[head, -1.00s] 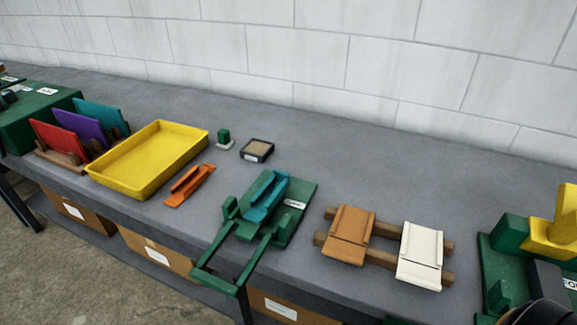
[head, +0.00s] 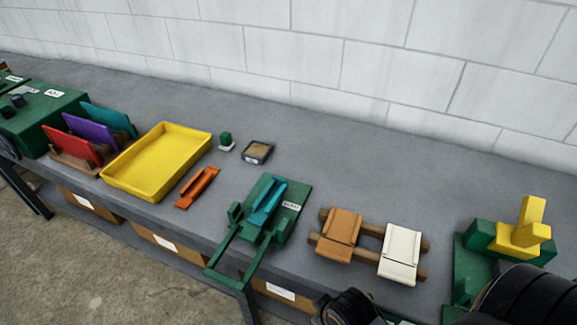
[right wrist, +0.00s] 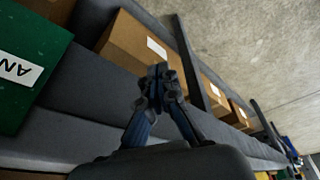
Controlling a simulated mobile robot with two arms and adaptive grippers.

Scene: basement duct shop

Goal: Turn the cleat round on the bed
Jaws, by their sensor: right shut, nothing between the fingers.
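A teal cleat (head: 267,202), a narrow channel-shaped strip, lies lengthwise on the green bed (head: 295,196) in the middle of the head view. The bed has a white label and a long green handle frame (head: 226,265) reaching over the bench's front edge. In the right wrist view my right gripper (right wrist: 160,72) is shut and empty, with boxes below the bench behind it. It is clear of the cleat. Dark parts of my arm show at the lower right of the head view. My left gripper is not in view.
An orange strip (head: 197,187) lies left of the bed, beside a yellow tray (head: 112,181). Orange and white folded sheets (head: 400,254) rest on wooden rails right of the bed. A green machine with a yellow part (head: 522,234) stands far right. The bench's back (head: 330,150) is clear.

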